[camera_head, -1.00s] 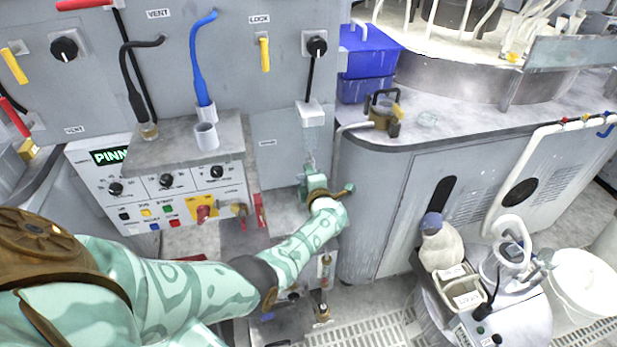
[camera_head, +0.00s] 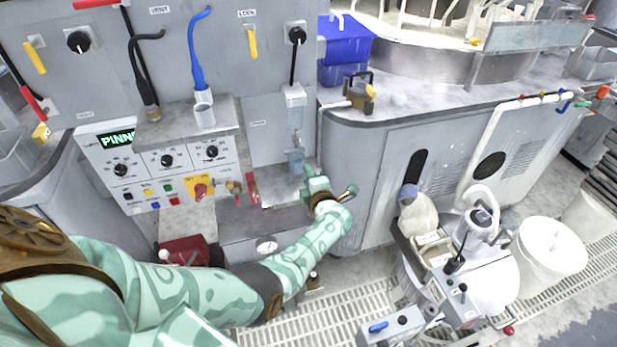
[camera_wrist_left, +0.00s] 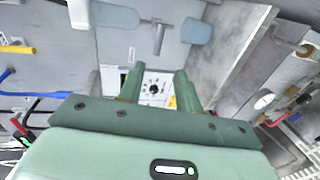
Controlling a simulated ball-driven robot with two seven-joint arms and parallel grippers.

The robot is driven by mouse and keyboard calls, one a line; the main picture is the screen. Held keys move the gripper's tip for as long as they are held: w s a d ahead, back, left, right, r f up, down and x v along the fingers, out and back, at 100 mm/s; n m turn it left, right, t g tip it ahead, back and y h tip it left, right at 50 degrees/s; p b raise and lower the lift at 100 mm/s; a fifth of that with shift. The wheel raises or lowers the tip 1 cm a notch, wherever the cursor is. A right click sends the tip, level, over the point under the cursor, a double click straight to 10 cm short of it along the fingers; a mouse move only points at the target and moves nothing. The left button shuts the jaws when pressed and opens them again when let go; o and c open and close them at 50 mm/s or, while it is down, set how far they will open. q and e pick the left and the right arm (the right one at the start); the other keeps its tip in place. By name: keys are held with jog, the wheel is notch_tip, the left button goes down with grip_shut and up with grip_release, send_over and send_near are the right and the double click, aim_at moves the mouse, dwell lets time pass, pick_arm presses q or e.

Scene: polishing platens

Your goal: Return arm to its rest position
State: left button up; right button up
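My left arm, mint green with a paler pattern, reaches from the lower left in the head view. Its gripper (camera_head: 308,183) is in front of the machine's recess, just below and right of a small translucent bluish cup (camera_head: 297,160) under a clear tube (camera_head: 295,118). In the left wrist view the two fingers (camera_wrist_left: 158,88) stand apart with nothing between them. The control panel shows through the gap. A bluish translucent piece (camera_wrist_left: 196,31) lies beyond the fingers. My right gripper is not in view.
The control panel (camera_head: 138,172) and a ledge with a blue hose (camera_head: 196,55) are on the left. A grey cabinet (camera_head: 385,170) stands right of the gripper. A white bucket (camera_head: 549,249) and a cart-like white unit (camera_head: 490,285) stand lower right. Floor grating lies below the arm.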

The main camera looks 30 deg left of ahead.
pick_arm(q)
jog(key=w+d+f+m+t+h, duration=0.25)
jog(key=d+m+t+h, duration=0.3)
jog(key=d+m, duration=0.4)
jog(key=s+d+f+m+g+h, duration=0.2)
jog(key=s+f+m+h, duration=0.1)
jog(key=s+f+m, duration=0.4)
jog(key=s+d+f+m+g+h, duration=0.2)
jog(key=s+f+m+g+h, duration=0.15)
jog(key=s+f+m, duration=0.5)
jog(key=s+f+m+g, duration=0.45)
jog(key=s+f, duration=0.85)
jog(key=s, duration=0.4)
jog(key=s+a+f+m+g, duration=0.1)
jog(key=s+a+f+g, duration=0.1)
jog(key=s, duration=1.1)
jog(key=s+a+f+m+g, duration=0.1)
jog(key=s+a+f+g, duration=0.1)
jog(key=s, duration=1.2)
jog(key=shift+g, duration=0.45)
jog(key=shift+s, duration=0.1)
